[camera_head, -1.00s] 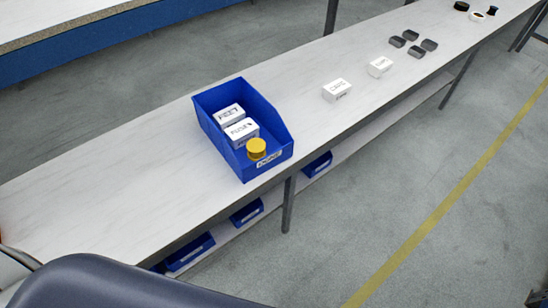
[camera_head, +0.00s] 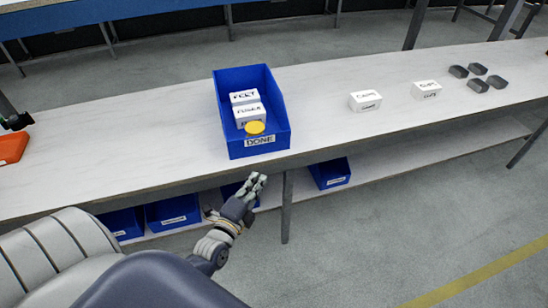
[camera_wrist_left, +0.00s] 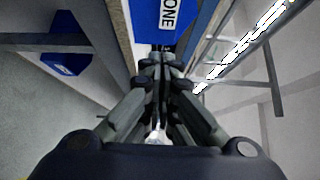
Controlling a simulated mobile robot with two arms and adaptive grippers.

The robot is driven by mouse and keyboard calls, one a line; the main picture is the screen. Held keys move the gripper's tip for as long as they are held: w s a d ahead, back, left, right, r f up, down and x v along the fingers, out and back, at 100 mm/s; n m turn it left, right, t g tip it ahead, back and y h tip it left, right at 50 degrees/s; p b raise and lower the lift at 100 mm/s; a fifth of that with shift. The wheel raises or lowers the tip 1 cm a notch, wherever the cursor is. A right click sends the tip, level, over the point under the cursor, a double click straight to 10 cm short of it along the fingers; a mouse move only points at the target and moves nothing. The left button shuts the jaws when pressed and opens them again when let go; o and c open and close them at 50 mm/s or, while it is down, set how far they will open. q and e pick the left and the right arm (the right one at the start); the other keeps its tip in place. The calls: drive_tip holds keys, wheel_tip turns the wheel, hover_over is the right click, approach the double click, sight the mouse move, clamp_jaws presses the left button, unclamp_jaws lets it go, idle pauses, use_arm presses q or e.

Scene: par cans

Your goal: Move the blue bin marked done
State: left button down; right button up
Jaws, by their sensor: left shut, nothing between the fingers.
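The blue bin marked DONE (camera_head: 258,148) stands on the white bench top, its labelled front at the bench's front edge. It holds two white boxes, one marked FELT (camera_head: 244,97) and one behind the yellow lid (camera_head: 250,115), plus a round yellow item (camera_head: 255,128). My left gripper (camera_head: 258,180) is below and in front of the bin, apart from it, just off the bench edge. It is shut and empty. In the left wrist view the closed fingers (camera_wrist_left: 157,60) point toward the bin's label (camera_wrist_left: 168,14). My right gripper is not in view.
Two white boxes (camera_head: 365,100) (camera_head: 426,90) and several dark grey blocks (camera_head: 477,77) stand on the bench (camera_head: 330,90) to the right. An orange item (camera_head: 12,147) lies at the far left. More blue bins (camera_head: 330,173) sit on the lower shelf. Bench space beside the bin is clear.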

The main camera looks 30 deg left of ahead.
use_arm(q)
approach(273, 141)
drive_tip(key=d, duration=0.3)
drive_tip(key=shift+w+a+b, duration=0.25)
drive_tip(key=shift+w+a, duration=0.7)
drive_tip(key=shift+w, duration=0.2)
drive_tip(key=shift+w+a+b, duration=0.2)
drive_tip(key=shift+w+a, duration=0.7)
drive_tip(key=shift+w, duration=0.3)
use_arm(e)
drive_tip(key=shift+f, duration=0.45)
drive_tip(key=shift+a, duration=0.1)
